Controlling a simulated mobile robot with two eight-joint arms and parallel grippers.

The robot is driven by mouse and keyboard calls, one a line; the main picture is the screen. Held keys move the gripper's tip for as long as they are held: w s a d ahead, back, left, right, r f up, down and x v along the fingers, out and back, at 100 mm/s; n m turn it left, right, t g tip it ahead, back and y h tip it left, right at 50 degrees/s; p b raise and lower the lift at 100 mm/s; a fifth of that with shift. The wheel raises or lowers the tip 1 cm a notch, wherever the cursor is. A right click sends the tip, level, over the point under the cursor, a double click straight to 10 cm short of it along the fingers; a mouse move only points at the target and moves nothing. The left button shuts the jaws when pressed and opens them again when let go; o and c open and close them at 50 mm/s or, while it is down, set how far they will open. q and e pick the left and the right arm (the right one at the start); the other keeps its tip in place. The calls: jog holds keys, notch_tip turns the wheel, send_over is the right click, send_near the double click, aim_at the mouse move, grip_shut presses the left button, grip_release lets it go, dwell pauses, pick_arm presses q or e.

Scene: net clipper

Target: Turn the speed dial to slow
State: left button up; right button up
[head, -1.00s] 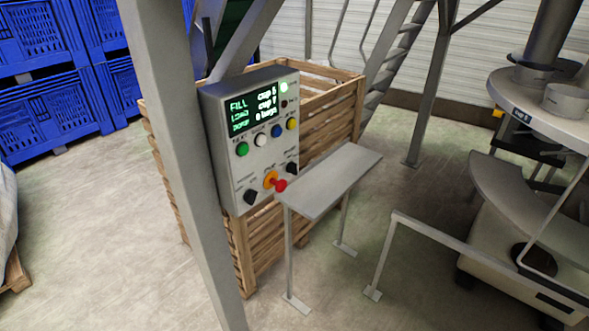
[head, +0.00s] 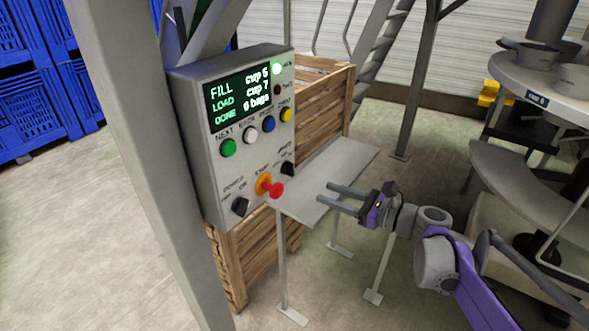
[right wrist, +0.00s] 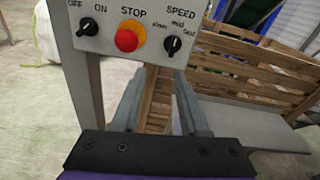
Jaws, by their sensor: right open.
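The speed dial (head: 288,169) is a black knob at the lower right of the grey control box (head: 205,150). In the right wrist view the speed dial (right wrist: 173,45) sits under the word SPEED, with slow, mid and fast around it; which mark it points to is too small to tell. My right gripper (head: 324,193) is open and empty, to the right of the dial and apart from it, above the small shelf. In the right wrist view its two fingers (right wrist: 157,92) reach toward the box, below the dial. My left gripper is not in view.
The red stop button (head: 275,189) on its yellow base sticks out left of the dial. A black power knob (head: 240,205) is further left. A grey post (head: 140,150) stands left of the box. The metal shelf (head: 345,170) and wooden crate (head: 325,105) are close by.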

aim_at(294, 168)
jog(key=shift+m+t+y, duration=0.3)
jog(key=shift+m+t, duration=0.1)
jog(key=shift+m, duration=0.4)
jog(key=x, duration=0.3)
jog(key=w+x, duration=0.1)
jog(key=x, duration=0.3)
jog(key=d+r+x, duration=0.1)
jog(key=x, duration=0.3)
jog(key=shift+w+r, duration=0.1)
jog(key=shift+w, duration=0.3)
jog(key=shift+d, duration=0.1)
grip_shut()
